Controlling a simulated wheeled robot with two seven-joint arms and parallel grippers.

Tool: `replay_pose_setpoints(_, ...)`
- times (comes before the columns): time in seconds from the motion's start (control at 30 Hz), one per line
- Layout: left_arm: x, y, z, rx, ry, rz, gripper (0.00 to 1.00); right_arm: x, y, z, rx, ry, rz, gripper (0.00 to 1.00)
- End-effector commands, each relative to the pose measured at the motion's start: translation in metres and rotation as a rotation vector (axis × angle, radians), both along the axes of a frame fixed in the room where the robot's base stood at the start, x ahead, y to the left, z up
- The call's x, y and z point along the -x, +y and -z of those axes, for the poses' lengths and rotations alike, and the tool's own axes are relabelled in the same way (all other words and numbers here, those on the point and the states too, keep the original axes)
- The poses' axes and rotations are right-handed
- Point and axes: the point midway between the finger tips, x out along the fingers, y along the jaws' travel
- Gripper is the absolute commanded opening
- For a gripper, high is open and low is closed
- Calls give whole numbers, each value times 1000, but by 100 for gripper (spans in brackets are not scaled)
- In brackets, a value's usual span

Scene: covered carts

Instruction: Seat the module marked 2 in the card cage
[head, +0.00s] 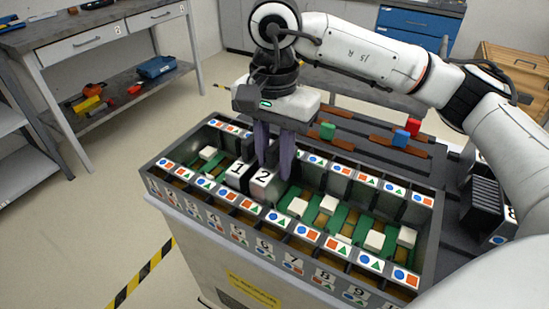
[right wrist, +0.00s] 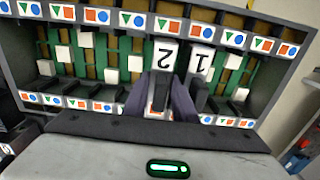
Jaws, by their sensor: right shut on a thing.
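The card cage (head: 162,203) is a grey open-topped box with numbered slots and coloured shape labels along its rims. The module marked 2 (head: 263,179) has a white top and stands in the cage beside the module marked 1 (head: 237,172). Both white tops also show in the right wrist view, module 2 (right wrist: 163,57) and module 1 (right wrist: 201,62). My right gripper (head: 274,158) comes down from above and is shut on module 2 behind its white top. How deep module 2 sits is hidden by the cage wall. My left gripper is not in view.
Green boards with white blocks fill the cage floor. Behind it are brown strips with a green block (head: 327,131), a blue block (head: 401,137) and a red block (head: 413,126). A dark finned unit (head: 484,204) stands at the right. A workbench (head: 95,45) is at the left.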

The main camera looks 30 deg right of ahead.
Motion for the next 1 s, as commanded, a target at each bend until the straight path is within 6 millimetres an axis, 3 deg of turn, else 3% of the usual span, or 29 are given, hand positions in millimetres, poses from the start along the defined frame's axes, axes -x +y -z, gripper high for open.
replay_pose_setpoints(0.37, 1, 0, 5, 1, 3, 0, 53, 0, 0, 3, -1, -2, 0, 0)
replay_pose_setpoints(0.4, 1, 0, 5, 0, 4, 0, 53, 0, 0, 2, -1, -2, 0, 28)
replay_pose_setpoints(0.53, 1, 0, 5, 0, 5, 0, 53, 0, 0, 2, -1, -2, 0, 46)
replay_pose_setpoints(0.87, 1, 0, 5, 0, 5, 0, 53, 0, 0, 3, 1, 1, 0, 46)
replay_pose_setpoints(1.0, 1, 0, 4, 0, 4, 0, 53, -1, 0, -11, 1, -3, 0, 46)
